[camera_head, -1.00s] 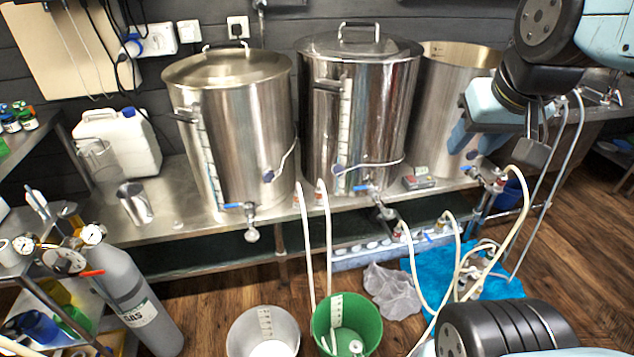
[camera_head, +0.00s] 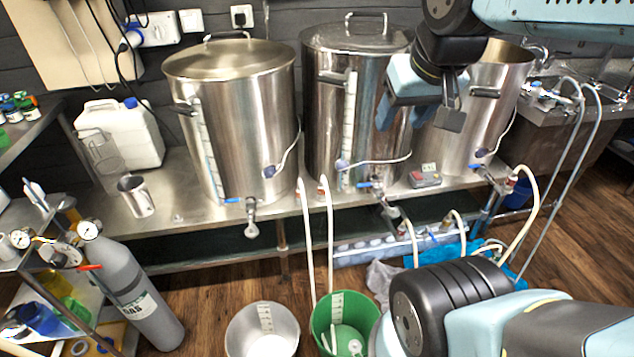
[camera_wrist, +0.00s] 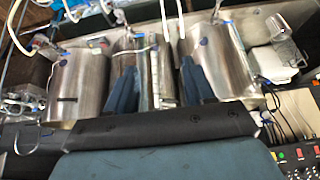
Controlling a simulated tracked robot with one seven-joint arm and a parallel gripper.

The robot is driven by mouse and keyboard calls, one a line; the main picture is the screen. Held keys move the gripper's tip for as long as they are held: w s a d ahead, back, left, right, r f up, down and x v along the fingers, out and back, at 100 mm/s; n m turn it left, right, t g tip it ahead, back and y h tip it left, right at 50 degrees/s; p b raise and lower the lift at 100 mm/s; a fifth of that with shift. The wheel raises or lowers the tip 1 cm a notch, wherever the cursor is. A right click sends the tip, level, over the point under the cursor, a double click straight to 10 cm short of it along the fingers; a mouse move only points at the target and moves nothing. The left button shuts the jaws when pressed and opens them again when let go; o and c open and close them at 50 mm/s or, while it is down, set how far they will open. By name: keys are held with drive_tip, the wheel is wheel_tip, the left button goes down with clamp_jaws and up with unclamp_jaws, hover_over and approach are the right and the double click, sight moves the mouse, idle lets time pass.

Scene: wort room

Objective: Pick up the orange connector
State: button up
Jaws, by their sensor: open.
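I cannot pick out the orange connector with certainty. Small reddish-orange fittings show on the pale hoses in the head view: one at a hose top by the middle kettle (camera_head: 323,192) and one at the right kettle's outlet (camera_head: 513,181). They are too small to tell apart. My gripper (camera_head: 400,128) is high in front of the middle and right kettles, well above the bench. In the wrist view its two blue fingers (camera_wrist: 160,85) are spread, with nothing between them but the kettles beyond.
Three steel kettles, left (camera_head: 235,120), middle (camera_head: 335,110) and right (camera_head: 478,120), stand on a steel bench (camera_head: 170,210). A green bucket (camera_head: 372,310) and a steel pot (camera_head: 235,335) stand on the floor. A grey gas cylinder (camera_head: 135,295) stands at left. Wooden floor is free at right.

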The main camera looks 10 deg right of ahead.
drive_tip(key=shift+o, duration=0.7)
drive_tip(key=shift+w+d, duration=0.1)
drive_tip(key=shift+w, duration=0.3)
drive_tip(key=shift+o, duration=0.7)
drive_tip(key=w+d+f+m+h, duration=0.1)
drive_tip(key=w+f, duration=0.1)
drive_tip(key=w, duration=1.3)
drive_tip(key=shift+f+m, duration=0.35)
drive_tip(key=shift+m, duration=0.05)
drive_tip(key=m+g, duration=0.1)
drive_tip(key=m, duration=0.1)
hover_over(322, 183)
drive_tip(key=s, duration=0.4)
wheel_tip(322, 183, down, 41)
drive_tip(key=x, duration=0.8)
drive_tip(key=shift+w+a, duration=0.2)
drive_tip(key=shift+a, duration=0.2)
drive_tip(key=shift+s+x, duration=0.1)
drive_tip(key=shift+x, duration=1.2)
drive_tip(key=shift+s+x, duration=0.15)
drive_tip(key=shift+x, duration=1.2)
drive_tip(key=shift+f, duration=0.1)
